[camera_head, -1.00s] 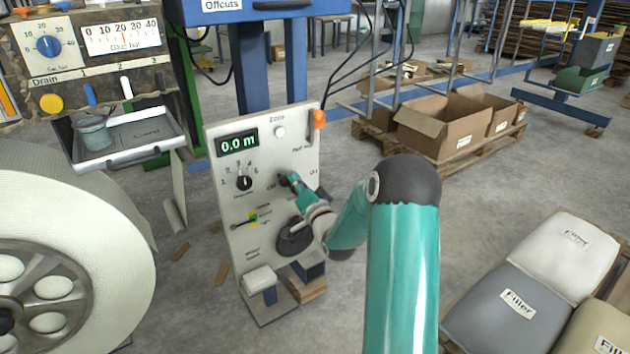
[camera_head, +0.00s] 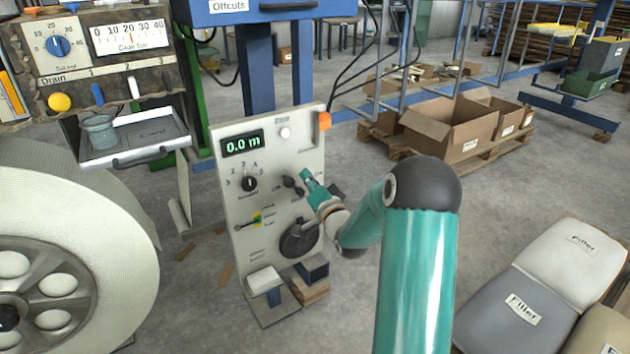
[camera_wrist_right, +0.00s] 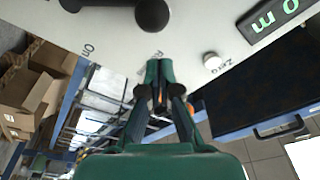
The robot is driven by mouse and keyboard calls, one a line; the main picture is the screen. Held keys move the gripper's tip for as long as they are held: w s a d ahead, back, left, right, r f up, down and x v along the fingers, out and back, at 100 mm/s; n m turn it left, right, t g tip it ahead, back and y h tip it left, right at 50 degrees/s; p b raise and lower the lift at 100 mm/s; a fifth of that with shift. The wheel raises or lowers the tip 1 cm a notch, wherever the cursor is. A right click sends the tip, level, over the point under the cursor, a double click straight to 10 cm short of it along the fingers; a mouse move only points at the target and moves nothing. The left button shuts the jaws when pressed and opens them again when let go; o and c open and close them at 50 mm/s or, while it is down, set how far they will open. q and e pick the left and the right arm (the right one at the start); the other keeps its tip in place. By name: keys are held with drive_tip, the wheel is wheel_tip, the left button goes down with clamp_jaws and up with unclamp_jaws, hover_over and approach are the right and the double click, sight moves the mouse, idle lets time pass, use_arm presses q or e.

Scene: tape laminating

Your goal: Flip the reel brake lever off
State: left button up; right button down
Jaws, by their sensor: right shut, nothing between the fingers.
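The reel brake lever (camera_head: 289,181) is a black handle with a ball end on the front of the light control panel (camera_head: 240,195). In the head view its ball end points left, toward a small label that seems to read Off. In the right wrist view its black ball (camera_wrist_right: 152,14) shows at the top edge, near an On label at its left. My right gripper (camera_head: 306,174) is shut and empty, just right of the ball and apart from it. Its closed fingertips also show in the right wrist view (camera_wrist_right: 160,72). My left gripper is not in view.
A big white reel (camera_head: 120,200) stands left. Cardboard boxes (camera_head: 455,128) and filler sacks (camera_head: 510,308) are right.

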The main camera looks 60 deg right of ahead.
drive_tip(key=s+d+r+p+v, duration=0.1)
drive_tip(key=v, duration=0.9)
drive_tip(key=shift+a+f, duration=0.1)
drive_tip(key=shift+f, duration=0.05)
